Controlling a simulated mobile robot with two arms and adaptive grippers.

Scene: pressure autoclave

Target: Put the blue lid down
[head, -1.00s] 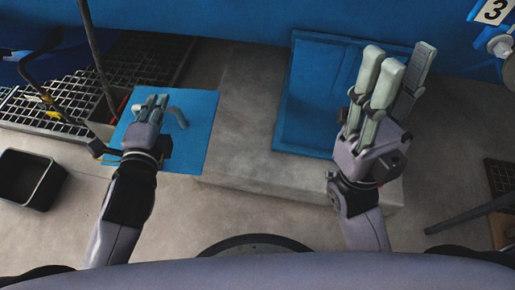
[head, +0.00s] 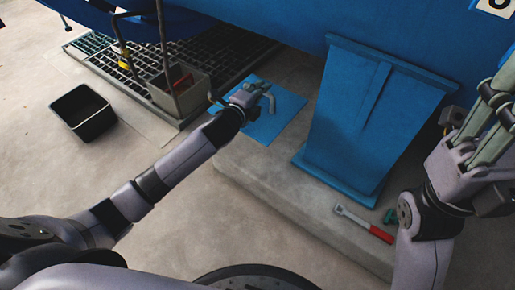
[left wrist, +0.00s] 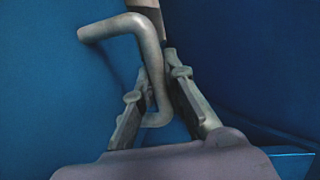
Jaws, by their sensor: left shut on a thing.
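The blue lid (head: 278,122) is a flat square plate with a bent grey handle (head: 271,100). My left gripper (head: 250,91) is shut on the handle. The left wrist view shows the handle (left wrist: 150,55) between the two fingers (left wrist: 157,95), with the blue lid surface (left wrist: 60,85) behind. My right gripper (head: 492,115) is empty at the right edge, its fingers extended and apart.
A blue ribbed panel (head: 385,125) leans over the concrete plinth (head: 255,175). A grey bin (head: 180,90) stands on the grating (head: 215,50). A black bin (head: 84,112) stands on open floor.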

